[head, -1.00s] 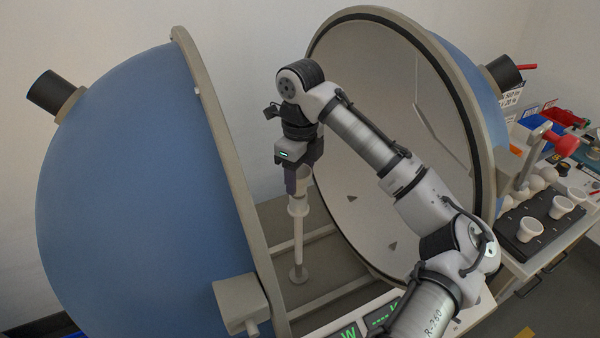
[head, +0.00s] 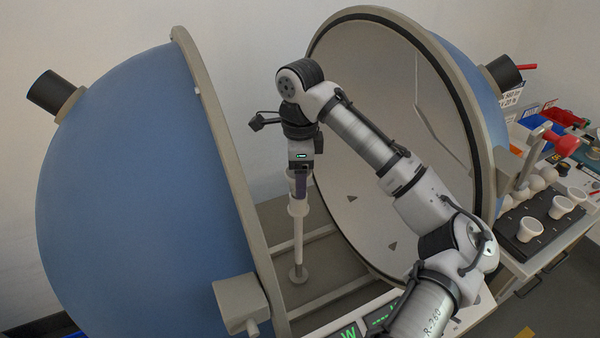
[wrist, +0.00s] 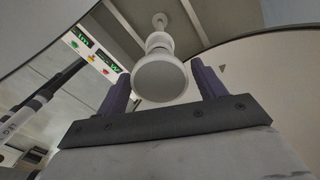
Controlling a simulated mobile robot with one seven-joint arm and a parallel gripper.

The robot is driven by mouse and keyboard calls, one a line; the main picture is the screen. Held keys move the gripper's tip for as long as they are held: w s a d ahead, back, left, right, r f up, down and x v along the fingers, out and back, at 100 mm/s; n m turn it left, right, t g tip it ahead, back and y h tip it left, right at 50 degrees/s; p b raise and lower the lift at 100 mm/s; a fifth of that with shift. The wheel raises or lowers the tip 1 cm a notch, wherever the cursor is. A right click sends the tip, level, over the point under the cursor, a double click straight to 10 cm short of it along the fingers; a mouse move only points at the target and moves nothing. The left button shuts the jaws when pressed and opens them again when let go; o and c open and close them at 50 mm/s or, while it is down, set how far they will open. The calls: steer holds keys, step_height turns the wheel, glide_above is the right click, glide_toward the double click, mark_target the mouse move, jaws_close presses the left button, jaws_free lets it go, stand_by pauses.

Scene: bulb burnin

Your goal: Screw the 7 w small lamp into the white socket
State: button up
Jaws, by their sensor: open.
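The white socket (head: 298,208) tops an upright post between two sphere halves. In the wrist view a pale round lamp (wrist: 160,82), seen face-on, stands over the socket (wrist: 158,41); whether its thread is fully seated I cannot tell. In the head view the lamp is mostly hidden behind my gripper (head: 300,188), which points straight down just above the socket. In the wrist view my gripper's dark fingers (wrist: 160,88) stand apart on either side of the lamp, with a visible gap beside it. No wattage marking is readable.
The blue left sphere half (head: 130,190) and the open right half (head: 375,130) flank the post closely. A dark tray (head: 513,240) with several white lamps lies at the right. Lit green displays (head: 348,333) show at the bottom edge.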

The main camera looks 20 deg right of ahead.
steer(key=n, duration=0.3)
steer(key=shift+w+n, duration=0.1)
steer(key=shift+n, duration=0.3)
steer(key=n, duration=0.3)
steer(key=shift+n, duration=0.4)
steer(key=n, duration=0.3)
steer(key=shift+w+n, duration=0.15)
steer(key=shift+n, duration=0.25)
steer(key=n, duration=0.4)
steer(key=shift+n, duration=0.3)
